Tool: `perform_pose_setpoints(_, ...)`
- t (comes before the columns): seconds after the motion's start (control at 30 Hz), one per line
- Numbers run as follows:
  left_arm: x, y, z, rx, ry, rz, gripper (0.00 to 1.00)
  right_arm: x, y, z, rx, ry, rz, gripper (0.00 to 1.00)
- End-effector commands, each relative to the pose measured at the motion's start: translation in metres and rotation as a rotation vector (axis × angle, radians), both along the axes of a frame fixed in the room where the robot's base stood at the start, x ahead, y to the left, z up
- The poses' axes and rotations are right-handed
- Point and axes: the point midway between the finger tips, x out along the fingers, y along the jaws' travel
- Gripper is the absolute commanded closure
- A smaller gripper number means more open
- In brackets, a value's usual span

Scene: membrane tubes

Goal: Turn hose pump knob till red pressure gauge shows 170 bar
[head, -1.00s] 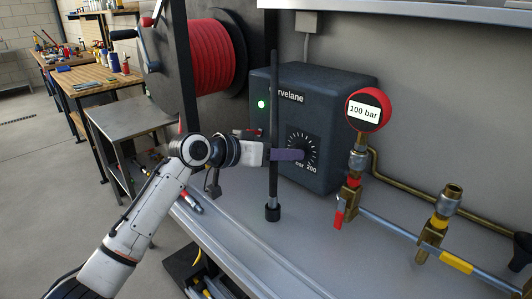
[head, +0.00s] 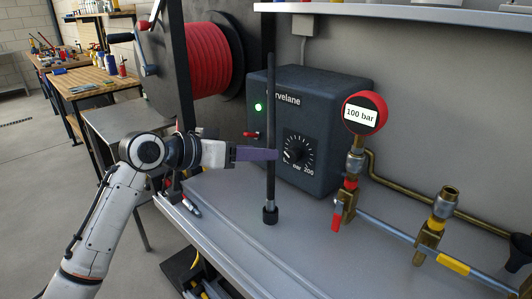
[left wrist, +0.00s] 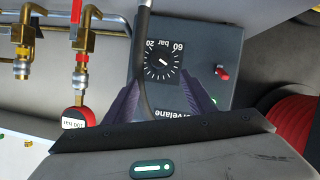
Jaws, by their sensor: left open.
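The hose pump (head: 335,130) is a dark box with a green light on the bench. Its knob (head: 293,155) sits on a black dial on the front face; the knob also shows in the left wrist view (left wrist: 162,60). The red pressure gauge (head: 364,112) reads 100 bar, and it shows upside down in the left wrist view (left wrist: 80,117). My left gripper (head: 274,154) is open and empty, held back from the knob. In the left wrist view its purple fingers (left wrist: 162,95) lie either side of a dark upright rod (left wrist: 143,50). My right gripper is not in view.
The dark upright rod (head: 271,120) stands on the bench in front of the pump. A red toggle switch (head: 250,134) is on the pump. A red-handled valve (head: 337,217) and brass pipes (head: 447,205) are at the right. A red hose reel (head: 205,60) is behind left.

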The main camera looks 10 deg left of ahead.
Motion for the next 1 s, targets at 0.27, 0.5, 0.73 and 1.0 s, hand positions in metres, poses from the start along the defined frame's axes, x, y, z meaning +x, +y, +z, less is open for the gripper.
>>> perform_pose_setpoints(0.27,0.003,-0.006,0.002,-0.013,0.010,0.001,0.49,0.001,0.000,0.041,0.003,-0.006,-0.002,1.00)
perform_pose_setpoints(0.5,0.010,-0.013,-0.014,-0.006,0.021,0.000,0.49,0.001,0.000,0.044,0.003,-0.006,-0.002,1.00)
perform_pose_setpoints(0.73,0.038,-0.040,-0.028,-0.007,0.022,-0.002,0.49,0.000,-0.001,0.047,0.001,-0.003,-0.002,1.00)
perform_pose_setpoints(1.0,0.065,-0.063,-0.042,-0.005,0.019,0.001,0.49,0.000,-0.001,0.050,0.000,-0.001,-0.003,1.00)
